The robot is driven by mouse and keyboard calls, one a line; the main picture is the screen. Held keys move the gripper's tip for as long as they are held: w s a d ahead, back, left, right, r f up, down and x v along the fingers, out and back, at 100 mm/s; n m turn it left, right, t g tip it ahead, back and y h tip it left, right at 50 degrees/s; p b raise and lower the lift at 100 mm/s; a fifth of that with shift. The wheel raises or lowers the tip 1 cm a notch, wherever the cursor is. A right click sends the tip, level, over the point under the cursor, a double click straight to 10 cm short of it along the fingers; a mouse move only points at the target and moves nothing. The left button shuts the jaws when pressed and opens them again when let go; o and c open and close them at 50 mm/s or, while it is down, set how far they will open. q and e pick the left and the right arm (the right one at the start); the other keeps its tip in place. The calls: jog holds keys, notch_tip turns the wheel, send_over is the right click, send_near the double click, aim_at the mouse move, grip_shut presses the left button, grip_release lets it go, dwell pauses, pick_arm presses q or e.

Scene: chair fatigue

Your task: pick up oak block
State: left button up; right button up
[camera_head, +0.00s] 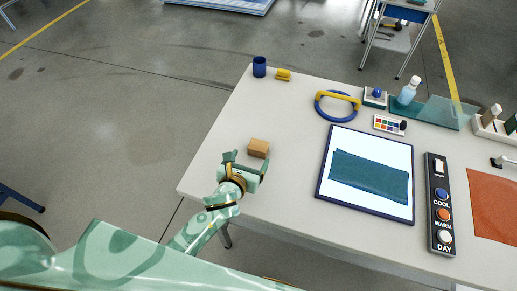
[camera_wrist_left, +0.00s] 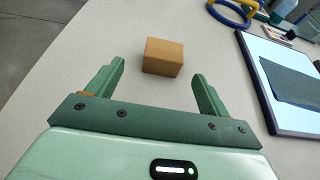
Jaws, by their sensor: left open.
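The oak block (camera_head: 258,148) is a small tan wooden block lying on the white table near its left edge. In the left wrist view the oak block (camera_wrist_left: 163,56) sits just beyond the fingertips, roughly centred between them. My left gripper (camera_head: 247,164) is open, with its fingers pointing at the block. In the left wrist view the left gripper (camera_wrist_left: 158,78) has its two green fingers wide apart with nothing between them. My right gripper is not in view.
On the white table (camera_head: 285,115) stand a blue cup (camera_head: 259,67), a yellow piece (camera_head: 283,75) and a blue ring with a yellow bar (camera_head: 338,105). Right of the block lies a framed panel (camera_head: 319,186) with teal cloth (camera_head: 370,178), then a button panel (camera_head: 441,241). The table around the block is clear.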

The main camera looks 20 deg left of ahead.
aim_at(256, 150)
pick_arm(q)
jog(key=x, duration=0.3)
jog(key=shift+d+b, duration=0.1)
jog(key=shift+b, duration=0.2)
jog(key=x, duration=0.2)
jog(key=b+x, duration=0.1)
jog(key=x, duration=0.2)
jog(key=shift+w+d+r+b, duration=0.1)
jog(key=shift+d+r+b, duration=0.05)
jog(key=shift+d+b, duration=0.15)
jog(key=shift+a+r, duration=0.1)
jog(key=c, duration=1.1)
